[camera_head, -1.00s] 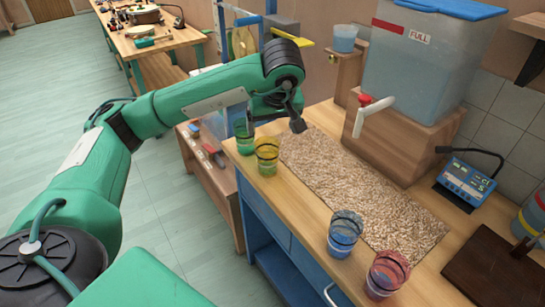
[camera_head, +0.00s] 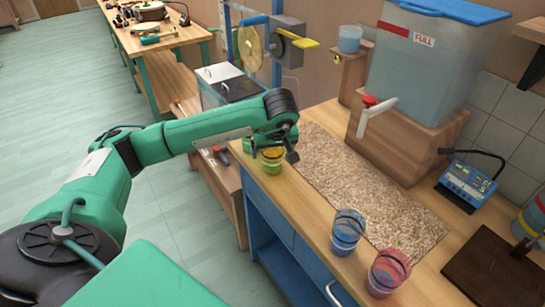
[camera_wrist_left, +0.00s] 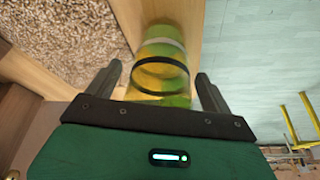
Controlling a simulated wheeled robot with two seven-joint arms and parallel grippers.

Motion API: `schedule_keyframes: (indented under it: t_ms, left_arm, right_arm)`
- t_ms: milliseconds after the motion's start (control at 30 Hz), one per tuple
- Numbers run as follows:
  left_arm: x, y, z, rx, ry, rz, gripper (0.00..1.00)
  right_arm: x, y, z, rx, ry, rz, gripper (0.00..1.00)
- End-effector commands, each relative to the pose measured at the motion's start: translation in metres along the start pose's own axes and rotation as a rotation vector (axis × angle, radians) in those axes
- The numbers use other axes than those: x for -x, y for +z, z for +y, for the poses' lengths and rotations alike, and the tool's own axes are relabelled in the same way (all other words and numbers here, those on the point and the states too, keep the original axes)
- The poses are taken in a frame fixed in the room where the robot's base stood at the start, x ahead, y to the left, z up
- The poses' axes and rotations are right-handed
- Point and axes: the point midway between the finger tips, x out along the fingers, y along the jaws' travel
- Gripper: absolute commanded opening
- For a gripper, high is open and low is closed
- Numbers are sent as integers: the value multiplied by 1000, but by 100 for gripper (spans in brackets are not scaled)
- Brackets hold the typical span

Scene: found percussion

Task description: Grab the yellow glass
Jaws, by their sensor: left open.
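The yellow glass (camera_head: 271,167) stands upright on the wooden bench top near its left end, partly hidden by my gripper in the head view. My left gripper (camera_head: 272,151) is open over it. In the left wrist view the yellow glass (camera_wrist_left: 160,80) shows between the two spread fingers of the left gripper (camera_wrist_left: 158,72), with a gap at each side. My right gripper is not in view.
A blue glass (camera_head: 346,232) and a red glass (camera_head: 387,272) stand at the bench's near end. A speckled mat (camera_head: 360,195) lies along the bench. A water tank (camera_head: 425,65) with a white tap stands on a wooden block behind it.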

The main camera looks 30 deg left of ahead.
Motion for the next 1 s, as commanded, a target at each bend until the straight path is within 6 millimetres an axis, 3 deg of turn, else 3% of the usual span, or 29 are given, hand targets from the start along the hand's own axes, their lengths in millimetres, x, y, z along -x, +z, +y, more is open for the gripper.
schedule_keyframes:
  t_ms: [267,533,1000]
  left_arm:
    - [-3,0,0,0,0,1,82]
    - [-3,0,0,0,0,1,30]
    - [10,-6,1,2,4,4,30]
  right_arm:
    - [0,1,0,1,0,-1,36]
    - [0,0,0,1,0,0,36]
    - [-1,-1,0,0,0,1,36]
